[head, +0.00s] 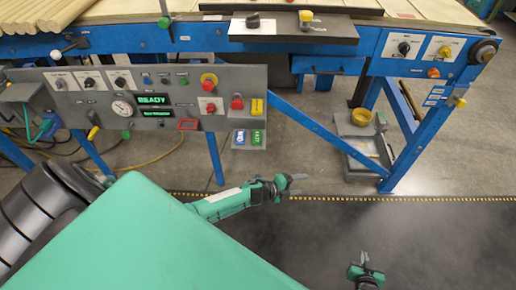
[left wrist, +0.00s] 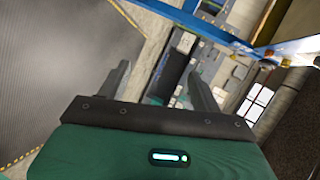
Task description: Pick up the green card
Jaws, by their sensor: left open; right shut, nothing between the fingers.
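The green card (head: 257,137) stands in a small grey holder (head: 249,146) below the right end of the control panel, beside a blue card (head: 240,137). My left gripper (head: 296,184) is open and empty, below and to the right of the cards in the head view, apart from them. In the left wrist view, the open fingers of my left gripper (left wrist: 160,82) frame part of the machine; I cannot make out the green card there. My right gripper (head: 364,258) is shut and empty near the bottom of the head view, far from the cards.
The grey control panel (head: 145,90) carries knobs, a gauge and red buttons above the cards. The blue machine frame (head: 313,128) has a diagonal brace right of them. A yellow cup (head: 361,117) sits on a low grey stand. The dark floor mat (head: 440,235) is clear.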

